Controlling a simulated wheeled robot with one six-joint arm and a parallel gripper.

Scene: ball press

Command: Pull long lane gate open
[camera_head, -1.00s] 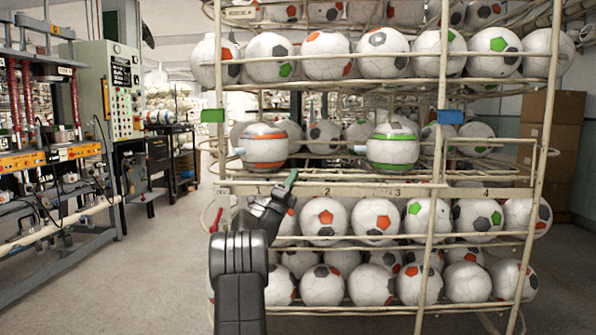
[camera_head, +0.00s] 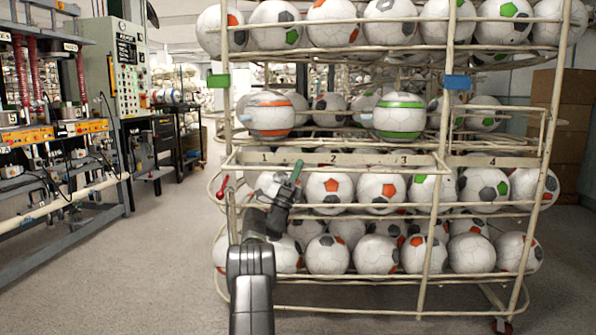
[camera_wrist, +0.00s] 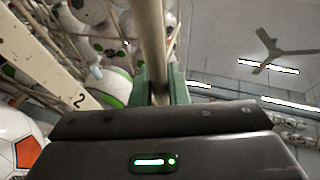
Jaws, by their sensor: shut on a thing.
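A cream tubular bar, which I take for the long lane gate, runs along the front of the ball rack below the number strip (camera_head: 345,158) in the head view. The wrist view shows a cream bar (camera_wrist: 149,40) passing between my green fingers. My gripper (camera_head: 295,172) is shut on this bar, near numbers 1 and 2 in the head view. Its fingers also show in the wrist view (camera_wrist: 159,85). The bar's far end and the exact contact are partly hidden. I cannot tell how far open the gate is.
An orange-banded ball (camera_head: 270,114) and a green-banded ball (camera_head: 399,116) rest on the shelf above. Several balls fill the rack's other tiers. A red lever (camera_head: 223,187) is at the rack's left. Machinery (camera_head: 62,140) stands left; open floor (camera_head: 165,240) lies between.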

